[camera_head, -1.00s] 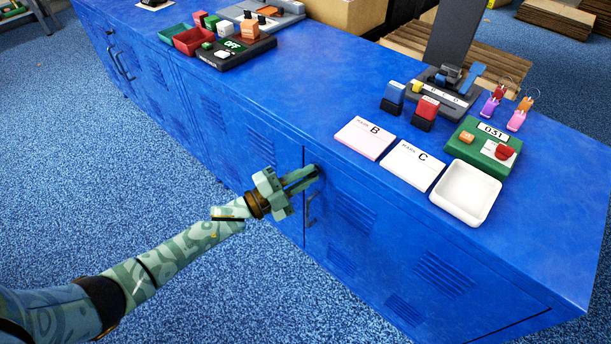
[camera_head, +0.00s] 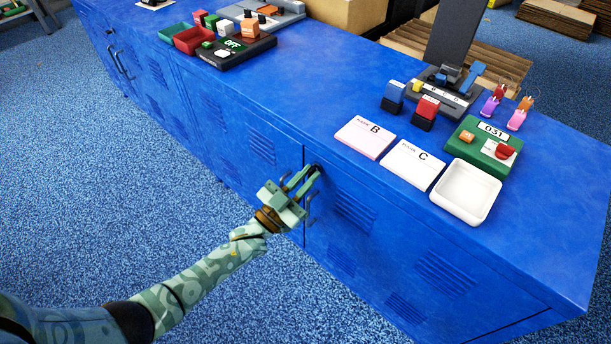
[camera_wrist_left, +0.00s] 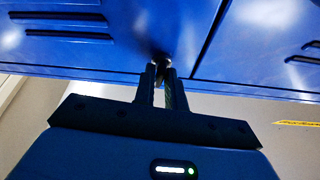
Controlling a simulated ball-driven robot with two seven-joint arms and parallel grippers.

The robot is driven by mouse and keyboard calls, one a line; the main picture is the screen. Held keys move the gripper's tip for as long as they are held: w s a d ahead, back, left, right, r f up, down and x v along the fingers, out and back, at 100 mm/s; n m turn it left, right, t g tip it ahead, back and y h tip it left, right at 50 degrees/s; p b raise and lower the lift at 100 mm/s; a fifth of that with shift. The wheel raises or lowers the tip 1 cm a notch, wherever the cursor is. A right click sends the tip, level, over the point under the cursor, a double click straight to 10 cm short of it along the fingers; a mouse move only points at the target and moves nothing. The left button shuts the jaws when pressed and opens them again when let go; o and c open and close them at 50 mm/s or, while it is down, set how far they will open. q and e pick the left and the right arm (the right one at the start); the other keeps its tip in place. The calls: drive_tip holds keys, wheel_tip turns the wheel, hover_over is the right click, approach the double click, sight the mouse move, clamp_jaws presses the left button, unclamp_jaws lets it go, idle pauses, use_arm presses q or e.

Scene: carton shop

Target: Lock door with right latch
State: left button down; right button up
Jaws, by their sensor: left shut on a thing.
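The blue cabinet door (camera_head: 385,245) is closed flush with the cabinet front. The dark latch (camera_head: 316,169) sits at the door's upper left corner, near the seam with the neighbouring door. My left gripper (camera_head: 306,178) is shut on the latch, its fingers reaching up to it from the lower left. In the left wrist view the latch (camera_wrist_left: 161,58) shows as a small dark knob between the fingertips, largely hidden by them. A dark door handle (camera_head: 311,208) is just below the gripper. My right gripper is not in view.
On the cabinet top (camera_head: 300,110) stand a white tray (camera_head: 466,191), cards B (camera_head: 365,137) and C (camera_head: 412,165), a green device (camera_head: 484,145) and two stamps. A black device (camera_head: 232,52) and red bin (camera_head: 194,40) stand farther left. Blue floor in front is clear.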

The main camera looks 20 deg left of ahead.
use_arm(q)
drive_tip(key=shift+n+t+y, duration=0.3)
drive_tip(key=shift+n+y, duration=0.3)
drive_tip(key=shift+n, duration=0.5)
drive_tip(key=shift+f+n, duration=0.1)
drive_tip(key=shift+n, duration=0.3)
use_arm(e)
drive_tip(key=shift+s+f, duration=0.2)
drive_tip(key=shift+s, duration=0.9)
use_arm(q)
drive_tip(key=c, duration=1.5)
unclamp_jaws()
drive_tip(key=shift+c, duration=0.2)
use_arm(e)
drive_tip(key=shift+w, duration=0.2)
